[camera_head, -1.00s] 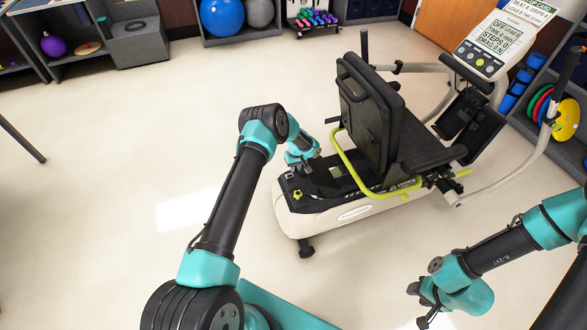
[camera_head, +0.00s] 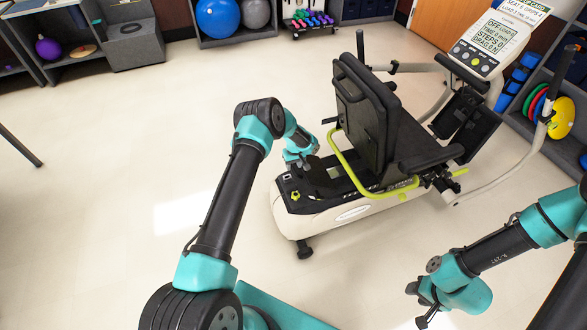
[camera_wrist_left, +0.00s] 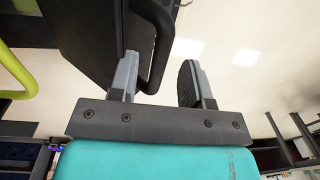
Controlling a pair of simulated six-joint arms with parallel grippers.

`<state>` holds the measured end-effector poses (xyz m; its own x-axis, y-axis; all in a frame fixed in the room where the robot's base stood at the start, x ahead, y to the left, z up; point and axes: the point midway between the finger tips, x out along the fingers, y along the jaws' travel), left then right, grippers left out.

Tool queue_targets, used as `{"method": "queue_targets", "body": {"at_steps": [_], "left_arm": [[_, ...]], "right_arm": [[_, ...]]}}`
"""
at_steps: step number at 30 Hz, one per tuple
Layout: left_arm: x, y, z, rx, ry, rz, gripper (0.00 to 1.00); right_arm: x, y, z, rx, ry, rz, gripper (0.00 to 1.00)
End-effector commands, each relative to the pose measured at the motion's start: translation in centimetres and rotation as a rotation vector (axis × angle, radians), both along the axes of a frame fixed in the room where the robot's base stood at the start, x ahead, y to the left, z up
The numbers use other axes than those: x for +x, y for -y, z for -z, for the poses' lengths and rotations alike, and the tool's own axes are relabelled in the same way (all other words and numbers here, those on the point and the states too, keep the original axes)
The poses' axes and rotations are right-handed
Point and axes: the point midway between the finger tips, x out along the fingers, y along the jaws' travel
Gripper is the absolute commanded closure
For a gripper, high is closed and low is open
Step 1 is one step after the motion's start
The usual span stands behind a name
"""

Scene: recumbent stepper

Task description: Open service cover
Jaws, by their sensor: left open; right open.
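The recumbent stepper (camera_head: 330,211) stands mid-floor, its black rear deck facing my left arm. My left gripper (camera_head: 303,163) is over this deck, behind the seat. In the left wrist view, the left gripper (camera_wrist_left: 157,85) is open, its fingers apart. A black bar handle (camera_wrist_left: 160,45) on a dark panel (camera_wrist_left: 85,40) lies between them, close to the left finger. I cannot tell whether the handle is touched, or for certain that this panel is the service cover. In the head view the arm and gripper partly hide the deck. My right gripper (camera_head: 417,305) is open and empty, low at the right.
The black seat (camera_head: 375,120) and the lime-green tube (camera_head: 350,170) stand just right of the left gripper. The display console (camera_head: 490,40) is further back. Shelves with balls and weights line the walls. The floor left of the stepper is clear.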

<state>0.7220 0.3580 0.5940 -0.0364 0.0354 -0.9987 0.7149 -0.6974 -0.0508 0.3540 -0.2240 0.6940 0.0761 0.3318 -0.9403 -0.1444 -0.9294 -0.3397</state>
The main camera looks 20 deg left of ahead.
Motion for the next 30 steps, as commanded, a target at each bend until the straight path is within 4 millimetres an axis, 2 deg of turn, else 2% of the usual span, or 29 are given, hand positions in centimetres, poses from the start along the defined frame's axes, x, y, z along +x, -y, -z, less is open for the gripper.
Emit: {"method": "queue_targets", "body": {"at_steps": [3,18,24,30], "left_arm": [[0.2,0.1,-2.4,0.001,0.003,0.001,0.56],[0.5,0.6,-11.9,0.001,0.002,0.002,0.56],[0.6,0.7,-14.1,-0.001,-0.001,0.003,0.56],[0.6,0.8,-14.5,-0.001,-0.001,0.003,0.56]], "right_arm": [[0.0,0.0,0.0,0.0,0.0,0.0,0.57],[0.0,0.0,0.0,0.0,0.0,0.0,0.57],[0.0,0.0,0.0,0.0,0.0,0.0,0.57],[0.0,0.0,0.0,0.0,0.0,0.0,0.57]]}}
